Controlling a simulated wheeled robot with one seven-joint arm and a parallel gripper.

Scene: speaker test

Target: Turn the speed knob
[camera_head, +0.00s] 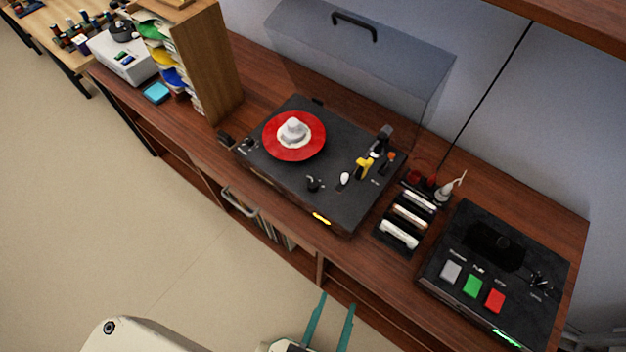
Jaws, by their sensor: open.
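A black turntable (285,188) sits on the brown cabinet, with a red record (280,150) on its platter. A small black knob (314,184) stands on its front part, with a small white-topped control (344,179) to its right. Another dark control (248,144) is at its left corner. I cannot read which of these is the speed knob. My gripper (338,300) has two teal fingers, spread apart with nothing between them. It is at the bottom, in front of the cabinet and apart from the turntable.
A raised grey lid (350,62) with a handle stands behind the turntable. A rack of white-topped items (398,235) and a black deck (540,310) with grey, green and red buttons are to the right. A wooden divider (212,65) stands left. Floor (110,220) is clear.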

